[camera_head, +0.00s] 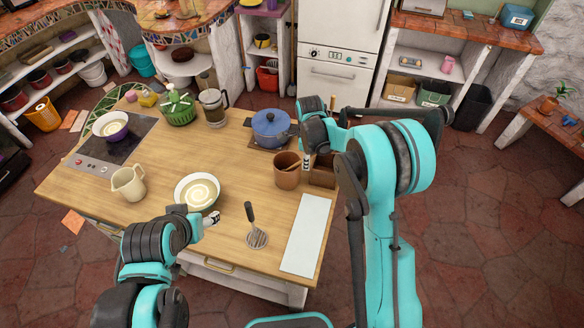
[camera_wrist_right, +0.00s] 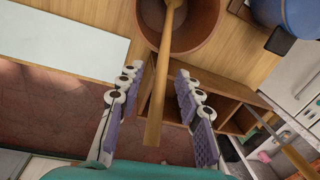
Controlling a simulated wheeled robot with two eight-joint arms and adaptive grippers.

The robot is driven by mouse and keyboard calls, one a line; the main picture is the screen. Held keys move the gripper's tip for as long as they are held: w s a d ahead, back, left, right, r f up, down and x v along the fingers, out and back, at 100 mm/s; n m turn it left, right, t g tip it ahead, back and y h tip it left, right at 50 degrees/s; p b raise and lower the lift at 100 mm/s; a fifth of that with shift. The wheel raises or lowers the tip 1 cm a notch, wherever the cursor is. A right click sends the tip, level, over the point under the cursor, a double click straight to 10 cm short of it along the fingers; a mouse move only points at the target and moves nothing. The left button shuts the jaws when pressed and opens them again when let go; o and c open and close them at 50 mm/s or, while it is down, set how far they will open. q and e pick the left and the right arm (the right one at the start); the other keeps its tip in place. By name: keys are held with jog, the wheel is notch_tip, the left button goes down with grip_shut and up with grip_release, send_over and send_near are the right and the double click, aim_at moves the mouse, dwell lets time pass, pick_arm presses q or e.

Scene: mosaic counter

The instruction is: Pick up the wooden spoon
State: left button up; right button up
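The wooden spoon (camera_wrist_right: 157,100) stands tilted in a brown round pot (camera_wrist_right: 197,38), its handle sticking out over the rim. In the head view the pot (camera_head: 286,178) stands on the counter, with a short piece of the spoon (camera_head: 293,167) visible. My right gripper (camera_wrist_right: 155,88) is open, with its fingers on either side of the spoon handle and gaps showing on both sides. In the head view my right gripper (camera_head: 308,161) is beside the pot, mostly hidden by my arm. My left gripper (camera_head: 212,219) is low beside the cream-filled bowl; its fingers are too small to judge.
A wooden box (camera_head: 322,176) stands right of the pot, and a blue lidded pot (camera_head: 270,130) behind it. A white board (camera_head: 307,235) lies in front. A masher (camera_head: 254,229), the bowl (camera_head: 197,191) and a jug (camera_head: 129,184) stand to the left.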

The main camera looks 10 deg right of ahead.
grip_shut()
dwell(0.3)
